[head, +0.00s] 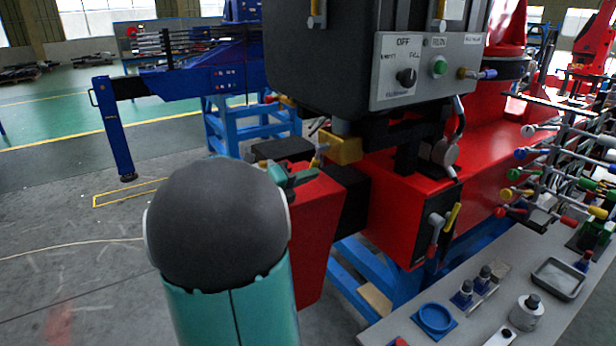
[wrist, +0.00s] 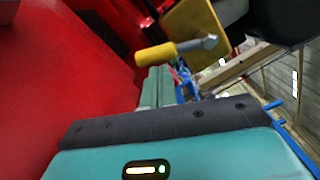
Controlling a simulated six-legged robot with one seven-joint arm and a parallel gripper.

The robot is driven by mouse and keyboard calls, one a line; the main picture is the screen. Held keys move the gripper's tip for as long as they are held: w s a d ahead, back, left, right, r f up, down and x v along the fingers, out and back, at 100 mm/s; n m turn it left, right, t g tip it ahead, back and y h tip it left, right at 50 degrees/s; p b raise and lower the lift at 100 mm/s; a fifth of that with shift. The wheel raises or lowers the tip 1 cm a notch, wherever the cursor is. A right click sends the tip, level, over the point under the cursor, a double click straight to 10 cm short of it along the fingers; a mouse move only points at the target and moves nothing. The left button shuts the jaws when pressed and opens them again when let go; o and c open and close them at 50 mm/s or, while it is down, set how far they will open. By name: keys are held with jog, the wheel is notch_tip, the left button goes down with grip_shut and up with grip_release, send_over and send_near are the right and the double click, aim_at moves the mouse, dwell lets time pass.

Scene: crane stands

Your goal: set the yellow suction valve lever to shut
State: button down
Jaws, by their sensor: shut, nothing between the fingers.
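The yellow suction valve lever (wrist: 157,54) shows in the wrist view as a yellow grip on a metal stem, lying across the picture. Its stem ends near a yellow block (wrist: 193,30). In the head view the lever (head: 316,160) is small, beside the yellow block (head: 343,149) under the dark control box. My gripper (head: 306,177) is close to the lever, partly hidden behind my wrist. In the wrist view my gripper (wrist: 157,76) is shut and empty, its tips just below the lever's grip. I cannot tell whether they touch it.
A red crane body (head: 405,215) stands close around the lever. The control box (head: 430,70) hangs above it. Another yellow-handled lever (head: 453,217) is on the red housing to the right. A grey bench (head: 470,325) with small parts is at the lower right. Open floor lies left.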

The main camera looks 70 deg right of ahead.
jog(key=shift+w+d+m, duration=0.1)
jog(key=shift+d+m, duration=0.05)
jog(key=shift+m, duration=0.25)
jog(key=shift+w+d+r+m, duration=0.1)
jog(key=shift+w+d+m, duration=0.2)
jog(key=shift+m, duration=0.4)
jog(key=shift+w+d+r+m, duration=0.1)
jog(key=shift+w+d+m, duration=0.2)
jog(key=shift+m, duration=0.4)
jog(key=m, duration=0.1)
jog(key=w+m, duration=0.1)
jog(key=shift+d+r+m, duration=0.35)
jog(key=shift+m, duration=0.05)
jog(key=m, duration=0.1)
jog(key=w+r+m, duration=0.1)
jog(key=shift+d+m+g, duration=0.3)
jog(key=shift+d+m, duration=0.1)
jog(key=r+m, duration=0.2)
jog(key=m, duration=0.1)
jog(key=shift+w+d, duration=0.4)
